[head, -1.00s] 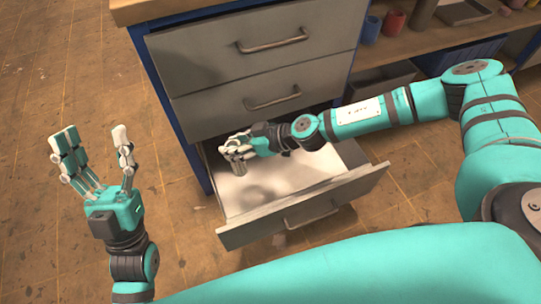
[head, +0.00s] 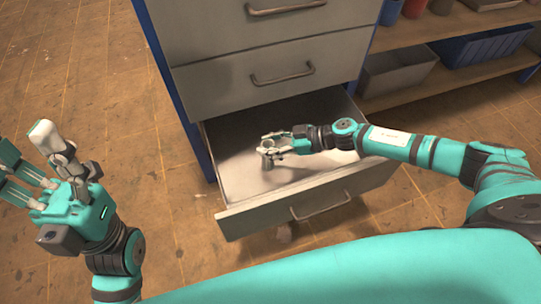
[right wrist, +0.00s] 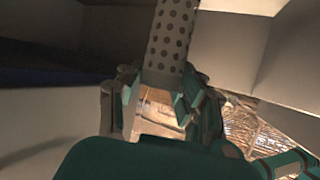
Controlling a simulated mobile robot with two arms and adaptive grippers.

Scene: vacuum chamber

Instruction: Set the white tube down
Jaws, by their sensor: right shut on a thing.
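The white tube (right wrist: 172,40) shows in the right wrist view as a pale cylinder with dark dots, between the fingers of my right gripper (right wrist: 160,95). In the head view the right gripper (head: 271,146) is inside the open bottom drawer (head: 240,218), shut on the tube. My left gripper (head: 25,160) is open and empty at the left, over the floor and away from the drawer.
Two shut drawers, an upper one (head: 210,30) and a lower one (head: 225,95), are above the open one. The open drawer's floor is largely clear. Right of the cabinet, shelves hold a grey bin (head: 398,76) and a blue crate (head: 485,47).

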